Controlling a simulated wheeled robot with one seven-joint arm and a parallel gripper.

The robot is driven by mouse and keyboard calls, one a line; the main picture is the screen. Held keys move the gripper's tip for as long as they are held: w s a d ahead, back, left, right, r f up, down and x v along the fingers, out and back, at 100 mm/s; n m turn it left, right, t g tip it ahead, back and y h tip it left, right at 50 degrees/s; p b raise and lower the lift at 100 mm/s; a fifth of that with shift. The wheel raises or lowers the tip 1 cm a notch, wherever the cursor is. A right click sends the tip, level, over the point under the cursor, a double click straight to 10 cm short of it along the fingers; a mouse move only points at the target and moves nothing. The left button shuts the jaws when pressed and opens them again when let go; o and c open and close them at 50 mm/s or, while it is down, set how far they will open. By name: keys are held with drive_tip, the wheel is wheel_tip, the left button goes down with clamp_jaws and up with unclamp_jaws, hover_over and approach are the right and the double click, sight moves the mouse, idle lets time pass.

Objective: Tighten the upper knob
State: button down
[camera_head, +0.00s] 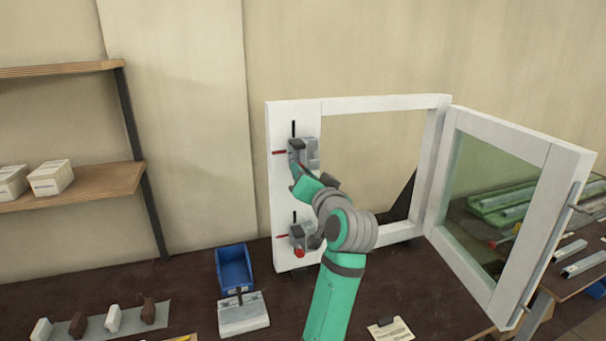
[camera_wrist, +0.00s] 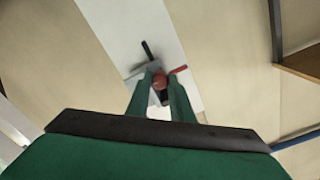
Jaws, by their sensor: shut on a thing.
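The white window frame (camera_head: 281,180) stands on the bench with two grey clamps on its left upright. The upper clamp (camera_head: 311,152) has a black mark line above it and a red one to its left. My gripper (camera_wrist: 160,84) is shut on the red upper knob (camera_wrist: 160,80), with one green finger on each side of it in the wrist view. In the head view my gripper (camera_head: 296,170) is at the upper clamp and hides its knob. The lower clamp (camera_head: 297,234) shows its red knob (camera_head: 299,253), free of my gripper.
The glazed sash (camera_head: 570,165) stands swung open to the right. A blue bin (camera_head: 234,256) and a grey-white block (camera_head: 243,316) with a handle are on the bench left of my arm. A wooden shelf (camera_head: 95,188) with white boxes is at left.

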drive_tip(key=shift+r+m, duration=0.2)
drive_tip(key=shift+m, duration=1.1)
drive_tip(key=c, duration=1.6)
unclamp_jaws()
drive_tip(key=shift+o, duration=0.2)
drive_tip(key=shift+f, duration=0.1)
drive_tip(key=v, duration=1.1)
drive_tip(key=shift+w, duration=0.15)
